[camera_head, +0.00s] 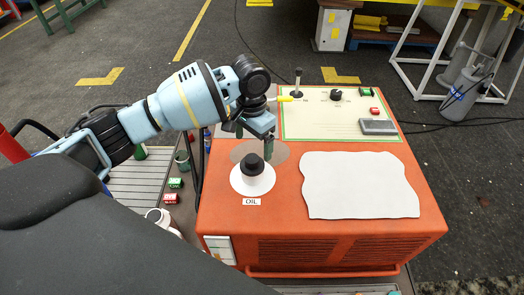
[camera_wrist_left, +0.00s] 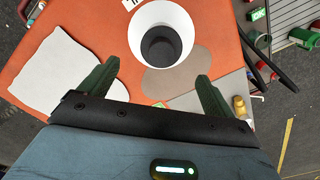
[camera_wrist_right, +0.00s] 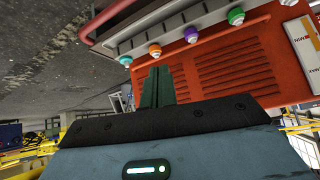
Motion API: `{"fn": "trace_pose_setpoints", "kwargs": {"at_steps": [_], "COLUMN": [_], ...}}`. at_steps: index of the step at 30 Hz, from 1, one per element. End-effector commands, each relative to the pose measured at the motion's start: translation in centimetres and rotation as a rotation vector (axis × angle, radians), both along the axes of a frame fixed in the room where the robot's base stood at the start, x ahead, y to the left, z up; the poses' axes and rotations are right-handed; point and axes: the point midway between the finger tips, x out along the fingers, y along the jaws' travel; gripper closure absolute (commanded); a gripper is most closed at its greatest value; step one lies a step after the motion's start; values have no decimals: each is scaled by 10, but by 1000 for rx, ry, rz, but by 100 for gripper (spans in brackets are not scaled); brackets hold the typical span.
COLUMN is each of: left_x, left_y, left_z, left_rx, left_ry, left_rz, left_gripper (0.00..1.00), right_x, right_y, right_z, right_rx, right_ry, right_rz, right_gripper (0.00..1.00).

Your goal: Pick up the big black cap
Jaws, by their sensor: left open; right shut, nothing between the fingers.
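The big black cap (camera_head: 252,166) sits upright in the middle of a white round patch (camera_head: 239,181) on top of the orange machine (camera_head: 285,215), behind the OIL label (camera_head: 252,201). My left gripper (camera_head: 254,140) is open above and just behind the cap, with nothing between its fingers. In the left wrist view, the cap (camera_wrist_left: 161,46) lies ahead of the open fingers (camera_wrist_left: 157,76), apart from them. My right gripper (camera_wrist_right: 158,75) is shut and empty in front of the machine's vented side; the head view does not show it.
A white ragged sheet (camera_head: 358,184) lies right of the cap. Behind is a control panel (camera_head: 350,126) with a joystick (camera_head: 297,85).

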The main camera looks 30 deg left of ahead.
Motion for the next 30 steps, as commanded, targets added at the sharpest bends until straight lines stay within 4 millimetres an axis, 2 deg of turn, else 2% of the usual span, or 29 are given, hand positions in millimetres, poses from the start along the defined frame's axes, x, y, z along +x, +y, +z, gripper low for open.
{"fn": "trace_pose_setpoints", "kwargs": {"at_steps": [5,9,14,20,30], "left_x": [1,0,0,1,2], "left_y": [1,1,1,1,3], "left_z": [0,-9,-25,-29,-72], "left_rx": [1,2,2,2,2], "left_ry": [1,3,3,-1,0], "left_rz": [3,3,3,3,2], "left_gripper": [10,10,10,10,10], "right_x": [-21,-33,-32,-23,-21], "right_y": [0,0,0,1,2], "right_z": [-9,-16,-17,-13,-16], "right_rx": [-2,-4,-2,-1,2], "right_ry": [44,72,72,51,49], "right_rz": [1,3,2,2,0], "right_gripper": [100,100,100,100,100]}}
